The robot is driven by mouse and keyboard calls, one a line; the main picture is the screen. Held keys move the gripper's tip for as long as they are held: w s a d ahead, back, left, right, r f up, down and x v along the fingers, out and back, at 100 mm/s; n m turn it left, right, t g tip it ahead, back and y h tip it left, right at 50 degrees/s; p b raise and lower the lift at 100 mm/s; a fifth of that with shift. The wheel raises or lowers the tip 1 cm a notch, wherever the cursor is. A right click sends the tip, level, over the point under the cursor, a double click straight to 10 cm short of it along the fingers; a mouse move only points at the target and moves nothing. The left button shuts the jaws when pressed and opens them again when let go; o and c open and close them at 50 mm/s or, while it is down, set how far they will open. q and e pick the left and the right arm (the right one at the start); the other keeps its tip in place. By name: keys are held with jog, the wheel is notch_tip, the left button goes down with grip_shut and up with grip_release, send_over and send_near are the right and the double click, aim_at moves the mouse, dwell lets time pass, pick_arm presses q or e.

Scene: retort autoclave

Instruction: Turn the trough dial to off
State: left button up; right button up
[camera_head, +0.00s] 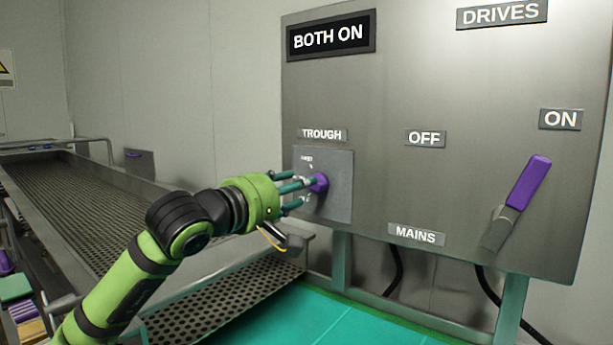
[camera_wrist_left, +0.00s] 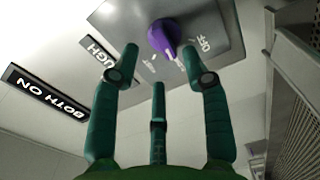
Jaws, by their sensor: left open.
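The purple trough dial (camera_head: 319,183) sits on a small square plate (camera_head: 338,205) under the TROUGH label (camera_head: 322,134) on the grey panel. My left gripper (camera_head: 303,186) is open, its fingers pointing at the dial from the left. In the left wrist view the dial (camera_wrist_left: 161,37) shows between and just beyond the spread fingertips (camera_wrist_left: 162,58). Its narrow end points toward the lower right there, with a small OFF mark (camera_wrist_left: 204,42) to its right. I cannot tell whether a finger touches the dial. My right gripper is not in view.
The panel's display (camera_head: 331,36) reads BOTH ON. A purple-handled lever (camera_head: 528,183) points up toward the ON label (camera_head: 560,118), right of the MAINS label (camera_head: 416,235). A perforated trough (camera_head: 100,188) runs along the left. A green surface (camera_head: 330,322) lies below the panel.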

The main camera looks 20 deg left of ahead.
aim_at(322, 186)
pick_arm(q)
jog(key=p+x, duration=0.1)
jog(key=x, duration=0.2)
jog(key=shift+w+d+f, duration=0.1)
jog(key=shift+w+f, duration=0.05)
jog(key=shift+w, duration=0.05)
grip_shut()
jog(key=shift+a+n+b, duration=0.2)
jog(key=shift+n+b, duration=4.7)
jog(key=shift+b, duration=0.1)
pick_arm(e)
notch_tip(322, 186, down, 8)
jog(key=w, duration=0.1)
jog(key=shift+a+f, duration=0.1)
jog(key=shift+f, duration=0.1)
